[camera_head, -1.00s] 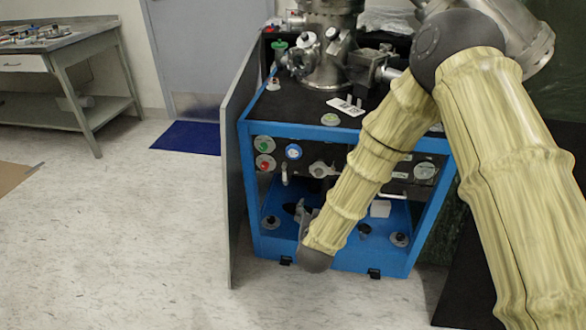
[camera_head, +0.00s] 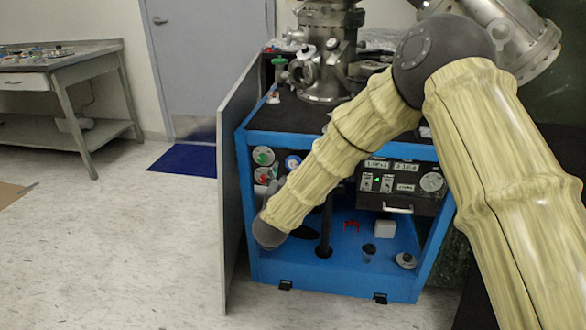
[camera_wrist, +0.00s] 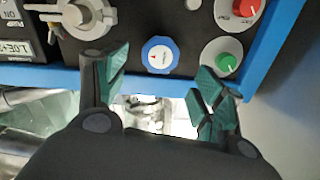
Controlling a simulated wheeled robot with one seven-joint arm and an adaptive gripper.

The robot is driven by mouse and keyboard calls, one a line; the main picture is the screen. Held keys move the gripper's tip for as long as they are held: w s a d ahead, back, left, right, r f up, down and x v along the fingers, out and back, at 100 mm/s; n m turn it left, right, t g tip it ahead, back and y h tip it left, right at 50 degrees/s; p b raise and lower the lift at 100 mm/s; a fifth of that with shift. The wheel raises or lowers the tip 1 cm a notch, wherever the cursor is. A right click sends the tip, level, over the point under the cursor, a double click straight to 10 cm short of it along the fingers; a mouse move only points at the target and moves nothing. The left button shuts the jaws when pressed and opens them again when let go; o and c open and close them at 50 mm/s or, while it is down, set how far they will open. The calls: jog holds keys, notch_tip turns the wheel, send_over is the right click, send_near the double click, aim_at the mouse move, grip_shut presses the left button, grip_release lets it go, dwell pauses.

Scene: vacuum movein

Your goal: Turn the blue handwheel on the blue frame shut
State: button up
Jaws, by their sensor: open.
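The blue handwheel (camera_head: 293,161) is a small round blue knob with a white centre on the dark front panel of the blue frame (camera_head: 400,290). In the head view my arm partly covers it. In the wrist view, which is upside down to the head view, the handwheel (camera_wrist: 160,55) sits just beyond and between the tips of my gripper (camera_wrist: 162,70). My gripper's green-padded fingers are spread apart, with nothing between them. I cannot tell whether a finger touches the panel.
A green knob (camera_wrist: 228,62) and a red knob (camera_wrist: 248,8) sit close to the right of the handwheel in the wrist view. A metal valve fitting (camera_wrist: 80,15) is to its left. A grey upright panel (camera_head: 232,200) borders the frame's left side.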

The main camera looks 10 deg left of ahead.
aim_at(294, 163)
jog(key=shift+w+b, duration=0.5)
jog(key=shift+w, duration=2.5)
jog(key=shift+c, duration=0.2)
jog(key=c, duration=1)
